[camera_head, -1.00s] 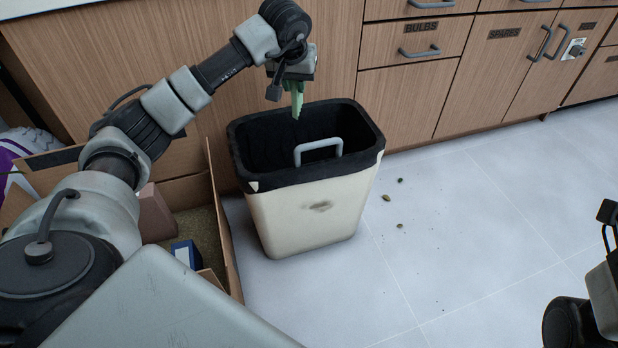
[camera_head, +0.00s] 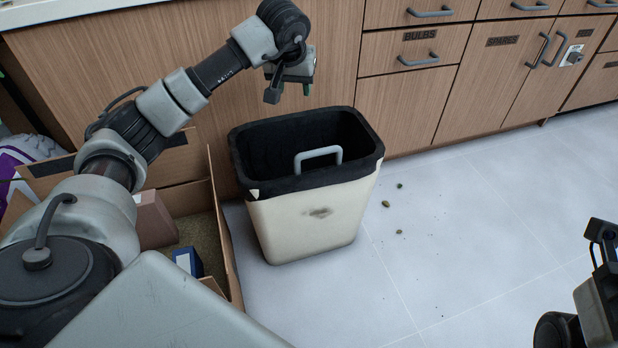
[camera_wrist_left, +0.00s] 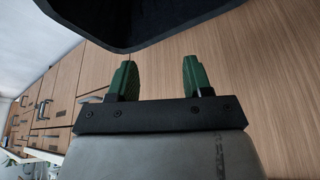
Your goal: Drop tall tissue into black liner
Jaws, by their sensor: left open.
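A cream bin (camera_head: 310,222) stands on the floor, lined with a black liner (camera_head: 262,150) folded over its rim. A grey handle (camera_head: 318,153) shows within the liner's mouth. My left gripper (camera_head: 307,88) is above the bin's back rim. In the left wrist view, its green fingers (camera_wrist_left: 156,80) are apart with nothing between them, and the dark liner (camera_wrist_left: 150,25) is at the top. The tall tissue is not visible now; the liner's bottom is dark and hidden. Part of my right arm shows at the right edge, but its fingers are out of view.
A cardboard box (camera_head: 225,228) with a blue item (camera_head: 187,262) stands left of the bin. Wooden cabinets (camera_head: 405,98) with grey handles rise behind it. Small brown bits (camera_head: 385,204) lie on the otherwise clear floor at the right.

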